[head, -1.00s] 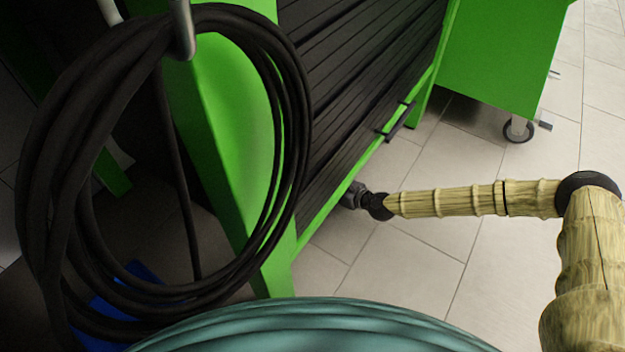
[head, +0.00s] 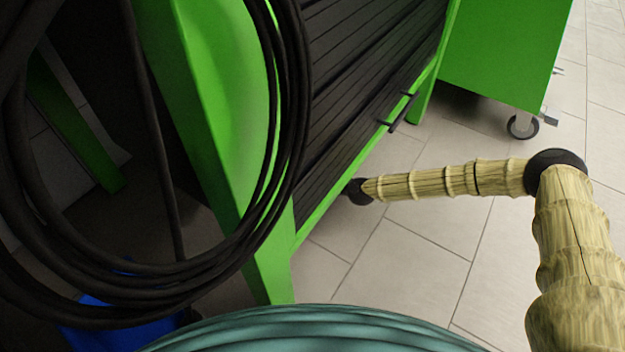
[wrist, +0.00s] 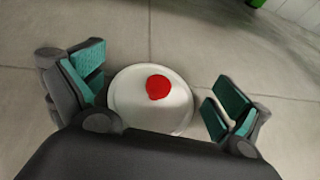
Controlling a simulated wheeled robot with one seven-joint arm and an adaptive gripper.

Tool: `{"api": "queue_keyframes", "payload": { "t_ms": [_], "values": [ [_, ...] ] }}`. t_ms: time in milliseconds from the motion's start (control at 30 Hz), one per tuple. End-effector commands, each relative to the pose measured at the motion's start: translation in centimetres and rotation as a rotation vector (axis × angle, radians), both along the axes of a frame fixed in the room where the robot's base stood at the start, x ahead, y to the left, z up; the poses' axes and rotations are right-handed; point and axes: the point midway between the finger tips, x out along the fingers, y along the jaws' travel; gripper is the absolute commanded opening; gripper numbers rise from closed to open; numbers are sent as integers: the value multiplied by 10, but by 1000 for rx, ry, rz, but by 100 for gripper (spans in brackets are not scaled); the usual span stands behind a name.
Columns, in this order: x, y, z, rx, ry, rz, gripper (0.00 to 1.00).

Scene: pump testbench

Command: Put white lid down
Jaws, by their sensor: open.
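The white lid (wrist: 130,96) is round with a red spot or knob (wrist: 158,87) in its middle. In the wrist view it lies between the two fingers of my gripper (wrist: 158,88), over the grey tiled floor. My gripper is open, its teal pads spread to either side of the lid. The right finger stands clear of the lid; the left one is closer, and I cannot tell if it touches. The lid's near edge is hidden by my gripper's body. In the head view my gripper and the lid are hidden behind the green and black bench (head: 365,85).
A coil of black hose (head: 290,110) hangs at the left, in front of the bench's green leg (head: 225,120). A green cabinet on wheels (head: 500,55) stands at the back right. A blue object (head: 125,325) is low at the left. Tiled floor (head: 400,260) is free at the right.

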Motion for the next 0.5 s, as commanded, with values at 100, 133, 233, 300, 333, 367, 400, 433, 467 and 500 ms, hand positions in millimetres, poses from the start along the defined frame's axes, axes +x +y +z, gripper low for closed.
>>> {"api": "queue_keyframes", "payload": {
  "t_ms": [100,133,233,300,333,367,400,433,467,500],
  "values": [
    [0,0,1,0,0,1,100],
    [0,0,1,0,0,1,96],
    [0,0,1,0,0,1,78],
    [0,0,1,0,0,0,70],
    [0,0,1,0,0,0,70],
    [-1,0,1,0,0,0,70],
    [0,0,1,0,0,0,67],
    [-1,0,1,0,0,0,67],
    [-1,0,1,0,0,0,67],
    [-1,0,1,0,0,0,67]
  ]
}}
